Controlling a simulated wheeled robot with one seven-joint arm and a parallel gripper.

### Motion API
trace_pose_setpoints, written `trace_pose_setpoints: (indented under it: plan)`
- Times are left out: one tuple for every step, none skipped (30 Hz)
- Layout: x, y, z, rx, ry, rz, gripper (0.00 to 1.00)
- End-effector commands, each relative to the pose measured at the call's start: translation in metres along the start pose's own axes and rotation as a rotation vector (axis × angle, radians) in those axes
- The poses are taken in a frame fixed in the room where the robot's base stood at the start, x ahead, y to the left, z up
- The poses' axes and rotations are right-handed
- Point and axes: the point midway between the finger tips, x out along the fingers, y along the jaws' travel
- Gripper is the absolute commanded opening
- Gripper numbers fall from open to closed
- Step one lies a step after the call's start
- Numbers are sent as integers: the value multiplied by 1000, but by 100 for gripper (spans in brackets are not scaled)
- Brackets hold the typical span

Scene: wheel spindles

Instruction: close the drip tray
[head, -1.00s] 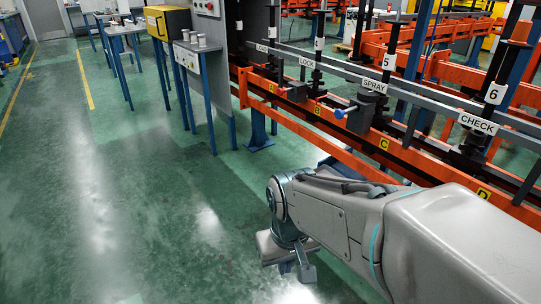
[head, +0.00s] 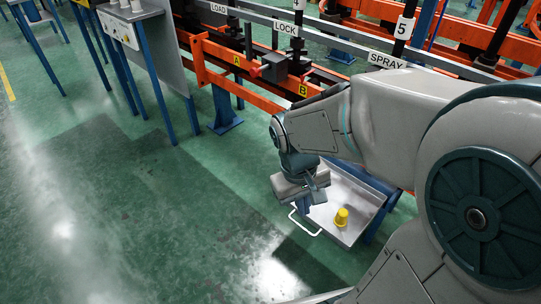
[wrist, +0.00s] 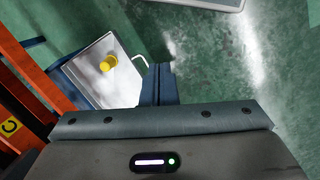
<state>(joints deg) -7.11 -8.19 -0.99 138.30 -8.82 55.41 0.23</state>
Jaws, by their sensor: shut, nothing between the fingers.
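The drip tray (head: 353,223) is a grey metal tray sticking out below the orange rail, low over the green floor. A white loop handle (head: 304,222) is on its front side. A yellow cup-like object (head: 341,217) stands in the tray. In the wrist view the tray (wrist: 119,88) is at the left with the yellow object (wrist: 108,63) in it, and the handle (wrist: 141,62) is just above the fingers. My gripper (head: 313,200) is shut and empty, above the tray's handle end in the head view. It also shows in the wrist view (wrist: 158,72). I cannot tell its exact height above the handle.
The orange rail (head: 267,75) with lettered plates and clamps runs behind the tray. A side table with white items (head: 128,12) stands at the upper left. The green floor (head: 150,220) in front and to the left is clear.

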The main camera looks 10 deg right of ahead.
Motion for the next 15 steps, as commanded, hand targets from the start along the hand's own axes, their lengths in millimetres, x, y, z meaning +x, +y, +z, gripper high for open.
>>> trace_pose_setpoints:
  plan:
    - [10, 0, -8, -52, -55, 34, 0]
    - [14, 1, -12, -79, -83, 55, 0]
    - [21, 1, -18, -118, -119, 84, 0]
    - [26, 2, -22, -147, -146, 107, 0]
    - [30, 2, -27, -176, -173, 131, 0]
    - [37, 2, -33, -216, -206, 162, 0]
    - [42, 2, -37, -246, -232, 187, 0]
    - [47, 2, -42, -276, -257, 211, 0]
    - [54, 1, -48, -317, -289, 245, 0]
    - [59, 1, -53, -347, -312, 271, 0]
    - [65, 0, -58, -378, -337, 298, 0]
    - [72, -2, -64, -419, -367, 334, 0]
    - [78, -3, -69, -451, -389, 363, 0]
    - [83, -4, -74, -482, -411, 392, 0]
    - [91, -6, -81, -523, -440, 430, 0]
